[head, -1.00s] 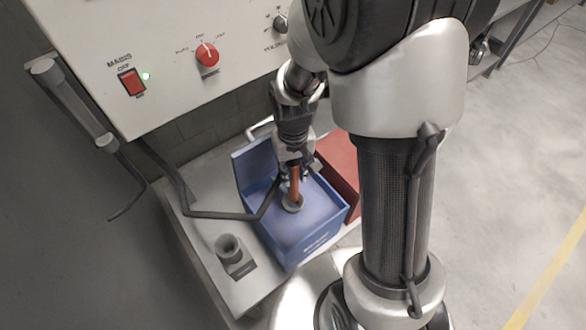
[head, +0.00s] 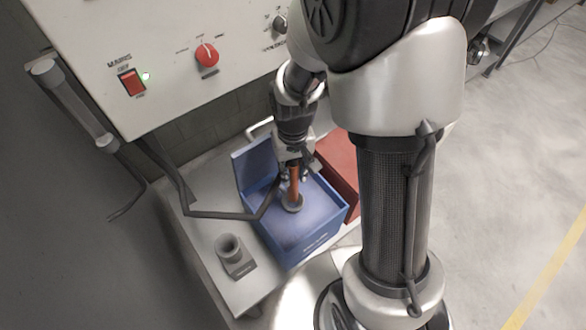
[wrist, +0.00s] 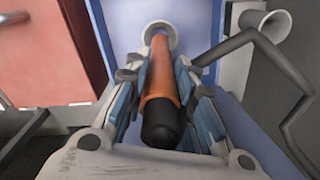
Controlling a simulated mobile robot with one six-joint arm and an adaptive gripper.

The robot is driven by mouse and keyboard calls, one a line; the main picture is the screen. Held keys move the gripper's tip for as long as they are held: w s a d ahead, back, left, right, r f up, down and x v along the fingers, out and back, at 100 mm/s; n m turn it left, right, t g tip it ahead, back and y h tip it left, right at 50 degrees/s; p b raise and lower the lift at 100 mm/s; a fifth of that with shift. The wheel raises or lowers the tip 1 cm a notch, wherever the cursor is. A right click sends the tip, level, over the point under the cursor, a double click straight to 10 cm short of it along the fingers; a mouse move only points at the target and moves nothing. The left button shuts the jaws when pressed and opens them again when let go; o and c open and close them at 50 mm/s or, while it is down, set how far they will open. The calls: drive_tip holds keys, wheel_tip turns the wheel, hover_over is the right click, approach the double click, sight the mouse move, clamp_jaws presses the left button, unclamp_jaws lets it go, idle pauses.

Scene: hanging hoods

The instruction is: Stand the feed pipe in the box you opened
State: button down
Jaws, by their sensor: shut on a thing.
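The feed pipe (head: 294,183) is an orange tube with a dark end and a grey round flange at its lower end. My gripper (head: 297,172) is shut on it and holds it roughly upright inside the open blue box (head: 322,242). In the wrist view the pipe (wrist: 162,80) runs between the fingers (wrist: 165,95), with the pale flange (wrist: 158,32) at its far end. The flange is over or at the floor of the blue box; I cannot tell whether it touches. The blue lid (head: 255,166) stands open at the back left.
A red box (head: 339,160) stands right beside the blue one. A grey socket on a base (head: 231,252) is at the bench's front left. A bent dark bar (head: 225,215) reaches across to the blue box's left side. The switch panel (head: 170,50) rises behind.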

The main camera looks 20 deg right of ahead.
sight(293, 182)
drive_tip(key=shift+f, duration=0.1)
drive_tip(key=shift+f+b, duration=2.05)
drive_tip(key=shift+f, duration=0.65)
drive_tip(key=shift+f+b, duration=0.95)
drive_tip(key=shift+f, duration=0.25)
drive_tip(key=shift+f+b, duration=0.35)
drive_tip(key=shift+f, duration=1.75)
drive_tip(key=c, duration=1.3)
unclamp_jaws()
